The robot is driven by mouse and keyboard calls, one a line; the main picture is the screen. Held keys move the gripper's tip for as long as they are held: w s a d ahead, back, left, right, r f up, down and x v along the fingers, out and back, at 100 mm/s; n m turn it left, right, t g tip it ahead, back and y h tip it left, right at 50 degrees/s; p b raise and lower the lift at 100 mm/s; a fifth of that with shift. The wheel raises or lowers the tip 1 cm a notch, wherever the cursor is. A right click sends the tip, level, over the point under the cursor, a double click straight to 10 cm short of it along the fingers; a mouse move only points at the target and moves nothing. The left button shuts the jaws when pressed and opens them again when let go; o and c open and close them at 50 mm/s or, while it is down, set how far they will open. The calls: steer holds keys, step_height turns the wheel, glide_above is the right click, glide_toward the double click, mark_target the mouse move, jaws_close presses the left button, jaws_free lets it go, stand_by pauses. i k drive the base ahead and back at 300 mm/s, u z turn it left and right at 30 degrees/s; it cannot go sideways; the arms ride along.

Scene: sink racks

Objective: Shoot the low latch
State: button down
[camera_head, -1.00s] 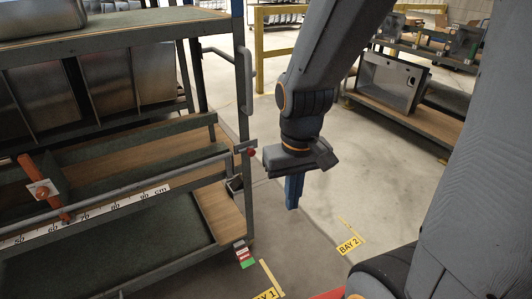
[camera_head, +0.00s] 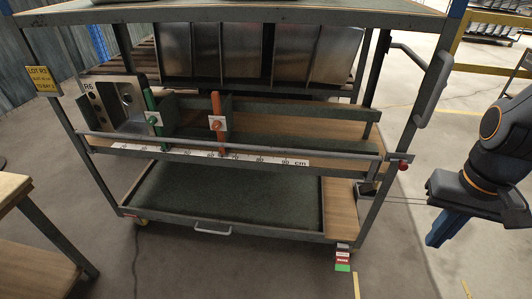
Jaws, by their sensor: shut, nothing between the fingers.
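The rack's front bar (camera_head: 230,150) runs across the middle shelf to a right-end fitting with a red knob (camera_head: 403,166). Below it, a small dark metal fitting (camera_head: 368,187) sits by the right post, above the low deck; I cannot tell whether either is the low latch or its state. My gripper (camera_head: 436,242) hangs to the right of the rack, fingers down, blue, shut and empty. It is apart from the rack, with floor visible between them.
A steel sink (camera_head: 118,105) stands left on the middle shelf, by green (camera_head: 152,115) and orange (camera_head: 217,120) upright dividers. The low green deck (camera_head: 225,200) is empty. A red-green tag (camera_head: 342,260) hangs at the right corner. A wooden table (camera_head: 30,240) stands left. Front floor is clear.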

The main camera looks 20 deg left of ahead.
mark_target(403, 165)
steer(key=z, duration=1.15)
steer(key=k, duration=0.5)
steer(key=u, duration=1)
